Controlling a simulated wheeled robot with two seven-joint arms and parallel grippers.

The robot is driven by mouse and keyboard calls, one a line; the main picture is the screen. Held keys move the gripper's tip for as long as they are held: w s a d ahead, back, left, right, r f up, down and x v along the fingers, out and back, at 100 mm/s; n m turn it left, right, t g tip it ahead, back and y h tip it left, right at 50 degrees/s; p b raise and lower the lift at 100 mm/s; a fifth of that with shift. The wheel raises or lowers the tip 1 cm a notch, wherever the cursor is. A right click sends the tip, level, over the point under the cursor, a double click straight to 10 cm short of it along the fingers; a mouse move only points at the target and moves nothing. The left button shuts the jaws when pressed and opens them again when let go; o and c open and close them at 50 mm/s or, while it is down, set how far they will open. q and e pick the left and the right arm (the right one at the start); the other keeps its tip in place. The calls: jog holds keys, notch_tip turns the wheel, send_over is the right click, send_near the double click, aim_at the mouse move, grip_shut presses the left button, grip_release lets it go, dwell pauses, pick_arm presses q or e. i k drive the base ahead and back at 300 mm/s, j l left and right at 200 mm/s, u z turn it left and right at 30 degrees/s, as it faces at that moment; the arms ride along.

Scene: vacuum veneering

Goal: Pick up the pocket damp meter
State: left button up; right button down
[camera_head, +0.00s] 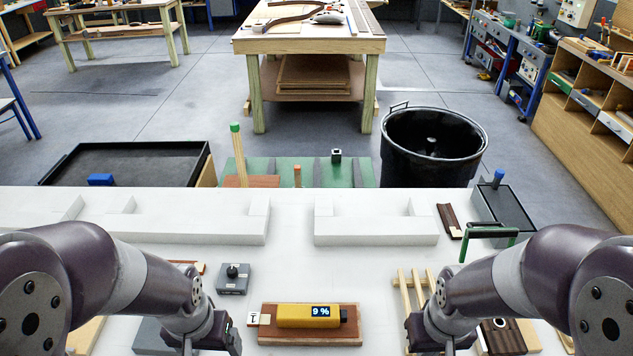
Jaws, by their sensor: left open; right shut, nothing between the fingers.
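The pocket damp meter (308,316) is a yellow block with a black end and a lit display reading 9 %. It lies flat on a reddish-brown wooden board (310,339) on the white table, at the bottom centre. My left gripper (212,338) is open at the bottom edge, left of the meter and apart from it. My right gripper (430,338) is shut and empty, to the right of the meter and apart from it. The fingertips of both are hard to make out at the frame's lower edge.
A grey block with a black knob (233,278) stands behind my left gripper. A wooden slatted rack (406,285) lies near my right gripper. White raised blocks (375,231) line the table's back. A black bin (432,150) stands beyond. The table behind the meter is clear.

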aim_at(289, 315)
jog(key=i+l, duration=0.15)
jog(key=l, duration=0.2)
jog(key=i+l+u, duration=0.1)
jog(key=l, duration=0.25)
jog(key=i+l, duration=0.25)
jog(key=l, duration=0.15)
jog(key=j+u, duration=0.05)
